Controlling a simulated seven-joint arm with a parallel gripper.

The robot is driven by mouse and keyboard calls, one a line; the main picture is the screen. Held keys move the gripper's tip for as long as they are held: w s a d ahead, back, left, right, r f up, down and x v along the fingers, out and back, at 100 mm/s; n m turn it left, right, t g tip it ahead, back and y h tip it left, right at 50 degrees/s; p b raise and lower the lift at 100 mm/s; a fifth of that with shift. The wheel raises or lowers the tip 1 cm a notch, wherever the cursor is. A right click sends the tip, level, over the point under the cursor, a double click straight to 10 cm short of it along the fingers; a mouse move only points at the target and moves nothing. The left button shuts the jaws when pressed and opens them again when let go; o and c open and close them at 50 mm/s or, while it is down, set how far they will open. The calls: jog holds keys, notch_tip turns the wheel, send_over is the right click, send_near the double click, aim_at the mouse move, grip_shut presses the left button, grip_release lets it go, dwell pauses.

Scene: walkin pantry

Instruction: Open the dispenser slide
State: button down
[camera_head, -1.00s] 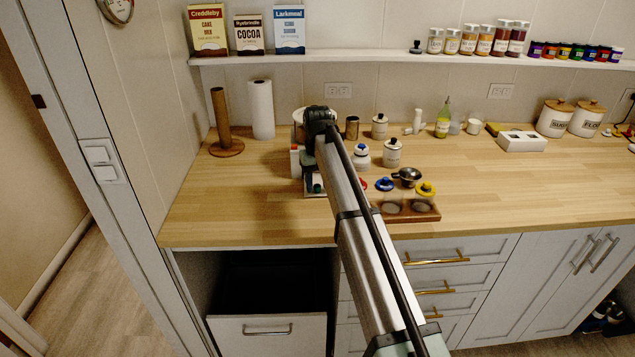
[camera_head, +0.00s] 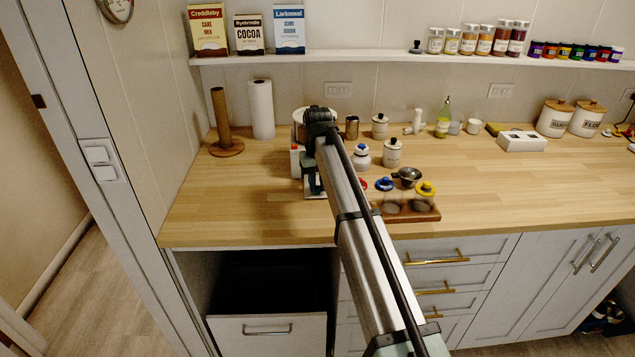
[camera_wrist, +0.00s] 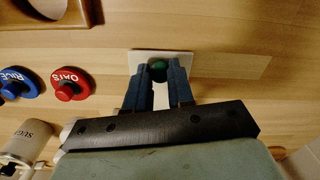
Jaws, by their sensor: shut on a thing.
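The dispenser (camera_head: 297,160) stands on the counter, white with an orange-red patch, mostly hidden behind my arm in the head view. In the wrist view a white plate (camera_wrist: 180,58) with a round green knob (camera_wrist: 158,66) lies below my gripper. My gripper (camera_wrist: 158,74) is shut on the green knob, with one dark blue finger on each side of it. In the head view my gripper (camera_head: 313,184) is low at the front of the dispenser, and the knob is hidden there. How far the slide is out cannot be told.
A blue lid (camera_wrist: 18,82) and a red lid (camera_wrist: 70,84) lie left of the plate in the wrist view.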

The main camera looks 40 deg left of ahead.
jog(key=s+d, duration=0.9)
jog(key=shift+s+d, duration=0.35)
jog(key=shift+d, duration=0.05)
jog(key=shift+a, duration=0.1)
jog(key=c, duration=1)
grip_release()
notch_tip(320, 180, up, 14)
jog(key=shift+f, duration=0.1)
jog(key=shift+w, duration=0.1)
